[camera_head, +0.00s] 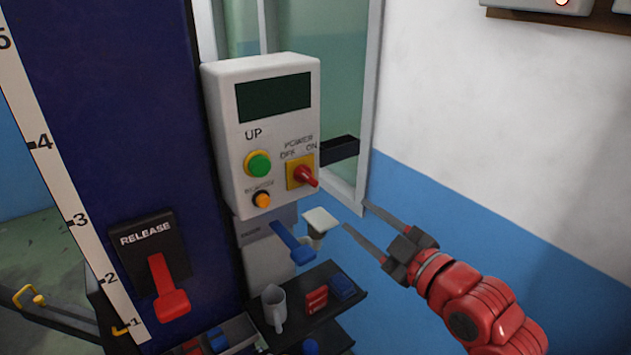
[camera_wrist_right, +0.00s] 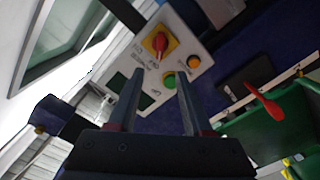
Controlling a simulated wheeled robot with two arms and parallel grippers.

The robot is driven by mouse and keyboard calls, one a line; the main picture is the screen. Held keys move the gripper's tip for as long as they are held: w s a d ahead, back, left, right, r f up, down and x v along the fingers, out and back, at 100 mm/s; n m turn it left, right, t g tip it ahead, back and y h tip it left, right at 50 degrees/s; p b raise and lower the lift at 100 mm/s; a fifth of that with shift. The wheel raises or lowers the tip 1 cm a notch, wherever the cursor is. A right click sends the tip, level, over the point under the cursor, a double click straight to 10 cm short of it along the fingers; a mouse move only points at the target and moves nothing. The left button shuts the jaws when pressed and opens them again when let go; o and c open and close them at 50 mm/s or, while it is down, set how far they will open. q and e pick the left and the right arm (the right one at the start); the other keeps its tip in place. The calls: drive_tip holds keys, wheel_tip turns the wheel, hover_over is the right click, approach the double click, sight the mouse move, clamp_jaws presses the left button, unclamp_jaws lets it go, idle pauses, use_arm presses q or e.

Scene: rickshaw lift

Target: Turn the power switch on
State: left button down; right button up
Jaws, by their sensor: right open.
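The power switch (camera_head: 304,175) is a red rotary knob on a yellow square plate, at the lower right of the white control box (camera_head: 228,120). OFF and ON labels sit above it, and the knob's red handle points down and right in the head view. In the right wrist view the power switch (camera_wrist_right: 159,43) shows beyond the fingers, near the top. My right gripper (camera_head: 357,216) is open and empty, to the right of and below the switch, apart from it. In the right wrist view its two fingers (camera_wrist_right: 160,95) point toward the box. My left gripper is not in view.
A green UP button (camera_head: 258,164) and an orange button (camera_head: 261,200) sit left of the switch. A blue lever (camera_head: 293,243) juts out below the box. A red RELEASE lever (camera_head: 168,287) is at left. A dark shelf (camera_head: 345,305) holds a mug (camera_head: 273,305).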

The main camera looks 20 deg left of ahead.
sight(310, 180)
drive_tip(key=p+x, duration=0.5)
drive_tip(key=x, duration=0.9)
drive_tip(key=shift+p, duration=0.3)
drive_tip(key=shift+w+a, duration=0.25)
clamp_jaws()
